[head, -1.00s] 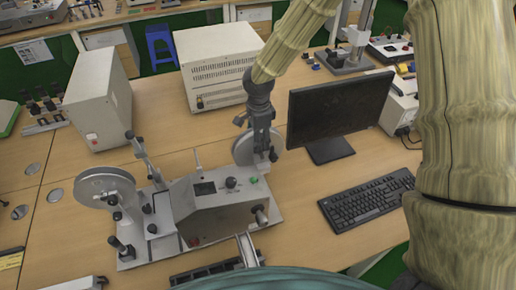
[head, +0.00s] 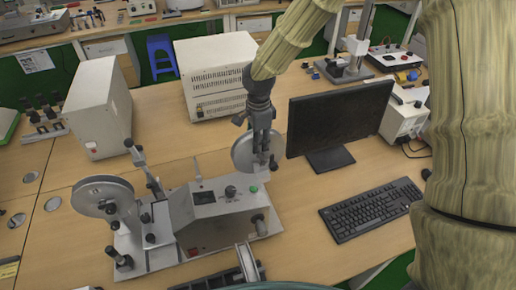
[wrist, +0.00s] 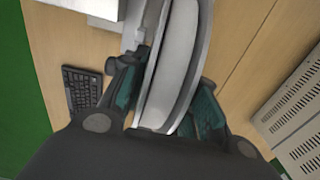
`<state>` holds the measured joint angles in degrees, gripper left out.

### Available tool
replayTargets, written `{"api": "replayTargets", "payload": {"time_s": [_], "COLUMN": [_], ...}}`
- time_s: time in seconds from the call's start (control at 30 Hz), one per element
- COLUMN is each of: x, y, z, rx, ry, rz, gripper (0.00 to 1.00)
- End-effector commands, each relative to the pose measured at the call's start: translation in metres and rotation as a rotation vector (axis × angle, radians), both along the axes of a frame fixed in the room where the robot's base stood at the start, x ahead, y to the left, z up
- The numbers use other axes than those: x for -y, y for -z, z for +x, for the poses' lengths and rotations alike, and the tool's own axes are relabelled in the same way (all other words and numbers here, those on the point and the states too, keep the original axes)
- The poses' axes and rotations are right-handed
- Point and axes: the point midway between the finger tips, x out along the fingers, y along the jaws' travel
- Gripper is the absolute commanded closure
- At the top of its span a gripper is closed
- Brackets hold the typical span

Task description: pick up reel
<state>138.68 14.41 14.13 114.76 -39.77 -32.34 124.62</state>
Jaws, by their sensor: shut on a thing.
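A grey reel (head: 243,152) stands upright at the right rear of a grey taping machine (head: 215,205) on the wooden bench. My gripper (head: 260,158) comes down from above and is shut on this reel's rim. In the wrist view the reel (wrist: 172,65) lies between the two teal-padded fingers of my gripper (wrist: 165,100). A second grey reel (head: 103,196) sits on the machine's left side, apart from my gripper. Whether the held reel still touches its mount cannot be told.
A monitor (head: 335,120) stands close on the right, with a keyboard (head: 370,208) in front of it. A beige vented box (head: 215,75) is behind, and another box (head: 98,110) is at left. Bare bench (head: 165,125) lies between the boxes and the machine.

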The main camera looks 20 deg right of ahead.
Motion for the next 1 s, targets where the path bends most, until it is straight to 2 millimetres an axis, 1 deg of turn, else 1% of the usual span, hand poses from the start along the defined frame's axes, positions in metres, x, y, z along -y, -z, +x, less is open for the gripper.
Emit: {"api": "replayTargets", "payload": {"time_s": [0.4, 0.6, 0.8, 1.0], "x": [0.0, 0.0, 0.0, 0.0], "y": [-0.079, -0.113, -0.136, -0.147], "z": [0.001, 0.001, 0.001, 0.001], "rx": [0.005, 0.004, 0.002, 0.001], "ry": [0.0, 0.001, 0.0, 0.0], "rz": [-0.002, -0.001, -0.001, -0.001], "gripper": [1.0, 1.0, 1.0, 1.0]}}
